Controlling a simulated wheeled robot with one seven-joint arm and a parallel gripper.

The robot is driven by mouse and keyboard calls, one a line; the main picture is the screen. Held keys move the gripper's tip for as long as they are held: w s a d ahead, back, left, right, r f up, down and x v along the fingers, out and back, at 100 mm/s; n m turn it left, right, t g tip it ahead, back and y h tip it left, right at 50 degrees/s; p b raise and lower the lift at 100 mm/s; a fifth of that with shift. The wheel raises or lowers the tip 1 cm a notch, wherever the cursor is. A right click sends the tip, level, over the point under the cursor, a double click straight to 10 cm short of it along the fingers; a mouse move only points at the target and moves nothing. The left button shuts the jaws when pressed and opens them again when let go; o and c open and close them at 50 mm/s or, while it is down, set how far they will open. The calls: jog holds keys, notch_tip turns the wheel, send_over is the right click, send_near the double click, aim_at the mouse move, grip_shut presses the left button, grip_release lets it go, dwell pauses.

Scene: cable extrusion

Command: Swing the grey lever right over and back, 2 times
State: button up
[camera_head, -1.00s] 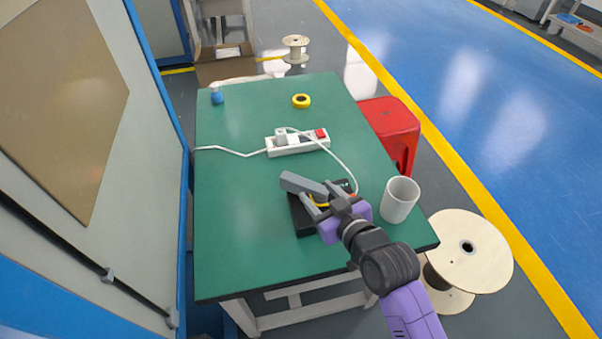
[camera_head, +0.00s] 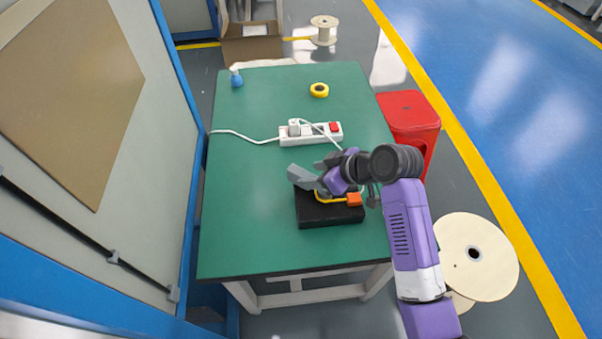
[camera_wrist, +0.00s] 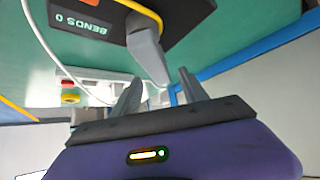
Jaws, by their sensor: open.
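The grey lever (camera_head: 303,176) stands tilted up toward the left from a black box (camera_head: 330,214) on the green table. In the wrist view the lever (camera_wrist: 147,47) hangs down from the box, and its free end lies between my open fingertips. My gripper (camera_head: 322,173) is at the lever's right side in the head view; in the wrist view my gripper (camera_wrist: 160,88) shows both fingers apart. I cannot tell whether a finger touches the lever. The box's display (camera_wrist: 80,20) reads "BENDS 0". A yellow cable (camera_head: 328,199) runs along the box to an orange block (camera_head: 354,199).
A white power strip (camera_head: 311,135) with a white cable lies behind the box.

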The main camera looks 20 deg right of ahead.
aim_at(305, 175)
jog(key=x, duration=0.6)
jog(key=shift+w+a+f, duration=0.1)
jog(key=shift+w+f, duration=0.05)
jog(key=shift+f, duration=0.05)
